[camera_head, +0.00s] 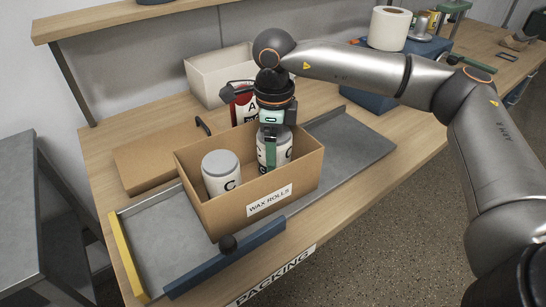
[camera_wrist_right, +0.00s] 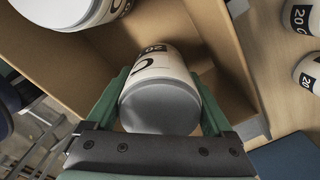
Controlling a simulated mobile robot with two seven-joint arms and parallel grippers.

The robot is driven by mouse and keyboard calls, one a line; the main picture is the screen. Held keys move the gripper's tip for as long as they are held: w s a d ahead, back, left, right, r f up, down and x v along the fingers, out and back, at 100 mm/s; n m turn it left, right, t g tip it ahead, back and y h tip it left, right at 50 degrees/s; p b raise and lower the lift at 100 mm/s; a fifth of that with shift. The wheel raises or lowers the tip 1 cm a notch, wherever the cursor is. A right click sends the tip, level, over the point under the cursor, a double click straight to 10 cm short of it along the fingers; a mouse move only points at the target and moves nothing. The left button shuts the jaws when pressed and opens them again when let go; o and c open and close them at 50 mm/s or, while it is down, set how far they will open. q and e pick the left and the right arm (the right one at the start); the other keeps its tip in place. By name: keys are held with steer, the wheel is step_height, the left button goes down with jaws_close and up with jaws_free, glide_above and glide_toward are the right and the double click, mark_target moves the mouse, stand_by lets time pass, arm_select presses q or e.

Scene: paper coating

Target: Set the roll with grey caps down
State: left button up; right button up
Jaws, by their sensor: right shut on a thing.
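My right gripper (camera_head: 271,150) points down, shut on a white roll with a grey cap (camera_head: 282,153), which bears black letters. The roll is within the open cardboard box labelled WAX ROLLS (camera_head: 234,211), toward its right side. The box's front wall hides its lower end, so I cannot tell whether it touches the floor. In the right wrist view the grey cap (camera_wrist_right: 160,108) sits between the green fingers. My left gripper is not in view.
The box stands on a grey tray (camera_head: 160,232) with yellow and blue edges. A red-and-white object (camera_head: 242,107) and a pale bin (camera_head: 212,75) are behind. Rolls (camera_wrist_right: 300,17) show outside the box in the wrist view.

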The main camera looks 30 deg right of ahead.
steer(key=shift+f, duration=0.7)
steer(key=shift+f, duration=0.25)
steer(key=o, duration=1.3)
steer(key=shift+c, duration=0.2)
steer(key=shift+r, duration=0.1)
steer(key=shift+r, duration=0.1)
step_height(320, 180, up, 12)
steer(key=shift+r+p, duration=0.1)
steer(key=shift+p, duration=0.2)
